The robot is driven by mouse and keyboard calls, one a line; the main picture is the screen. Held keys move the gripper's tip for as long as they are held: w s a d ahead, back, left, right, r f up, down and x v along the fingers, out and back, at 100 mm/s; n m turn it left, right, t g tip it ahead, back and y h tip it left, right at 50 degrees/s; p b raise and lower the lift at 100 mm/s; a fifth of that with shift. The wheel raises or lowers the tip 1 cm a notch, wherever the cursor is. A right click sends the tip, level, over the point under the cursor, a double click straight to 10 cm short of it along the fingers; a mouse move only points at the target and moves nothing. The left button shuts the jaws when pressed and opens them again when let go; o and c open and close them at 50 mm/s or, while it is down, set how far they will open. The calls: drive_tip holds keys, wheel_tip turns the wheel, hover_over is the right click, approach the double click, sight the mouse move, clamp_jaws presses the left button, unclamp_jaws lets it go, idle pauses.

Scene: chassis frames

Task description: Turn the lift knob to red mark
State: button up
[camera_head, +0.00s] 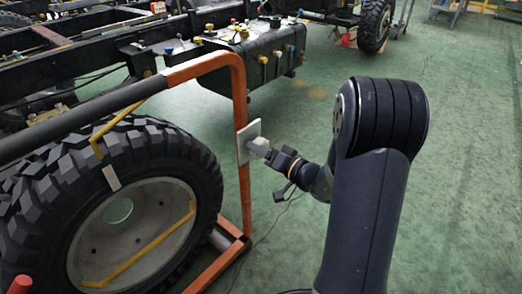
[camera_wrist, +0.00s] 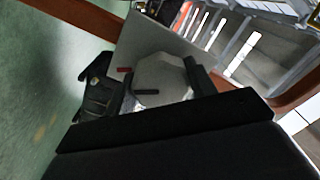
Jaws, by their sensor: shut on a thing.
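The lift knob (camera_wrist: 165,76) is a pale grey, many-sided knob on a grey square plate (camera_wrist: 140,38) in the wrist view. A short red mark (camera_wrist: 124,69) shows on the plate beside the knob. A short black line (camera_wrist: 146,92) shows on the knob, lower than the red mark and not in line with it. My gripper (camera_wrist: 158,84) is shut on the knob, one finger at each side. In the head view the plate (camera_head: 244,141) is on an orange frame, and my gripper (camera_head: 276,157) meets the knob (camera_head: 259,147) from the right. The dark gripper body hides the knob's lower part in the wrist view.
The orange frame (camera_head: 240,100) stands in front of a large tyre (camera_head: 40,190) at the left. A dark truck chassis (camera_head: 265,55) lies behind. Green floor (camera_head: 465,150) is clear at the right. A thin cable (camera_head: 268,234) lies on the floor near the frame.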

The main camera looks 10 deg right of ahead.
idle(0.3)
drive_tip(key=o, duration=1)
drive_tip(key=p+v, duration=0.2)
drive_tip(key=v, duration=0.8)
drive_tip(key=shift+s+d, duration=0.2)
drive_tip(key=shift+s, duration=0.15)
drive_tip(key=shift+w, duration=0.15)
drive_tip(key=b+x, duration=0.2)
drive_tip(key=x, duration=0.8)
drive_tip(key=shift+w+a, duration=0.2)
drive_tip(key=shift+w, duration=0.05)
drive_tip(key=shift+s+d, duration=0.1)
drive_tip(key=shift+s, duration=0.05)
